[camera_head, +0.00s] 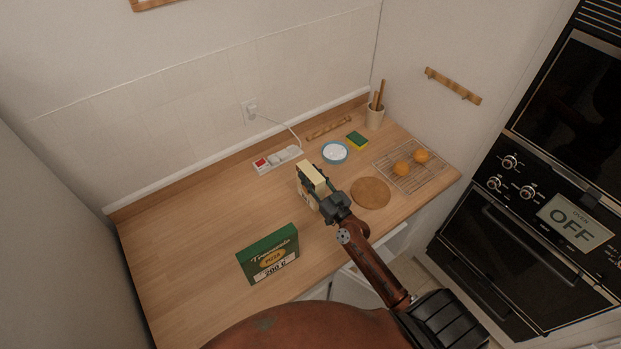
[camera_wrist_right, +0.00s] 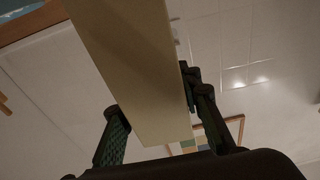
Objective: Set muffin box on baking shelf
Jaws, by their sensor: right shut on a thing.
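My right gripper (camera_head: 333,204) is over the wooden counter and shut on a cream-coloured box (camera_head: 312,176), which I take to be the muffin box. Its label is mostly hidden by the gripper. In the right wrist view the box (camera_wrist_right: 130,70) is a plain pale panel between the two fingers. I cannot tell whether the box touches the counter. My left gripper is out of view. I cannot make out which surface is the baking shelf.
A round wooden board (camera_head: 370,193) lies right of the gripper. Beyond it is a wire rack (camera_head: 425,176) with two orange round items. A blue-rimmed bowl (camera_head: 335,152), sponge (camera_head: 357,141), utensil cup (camera_head: 375,116) and power strip (camera_head: 278,160) sit behind. The counter's left side is clear. Wall ovens (camera_head: 530,260) stand right.

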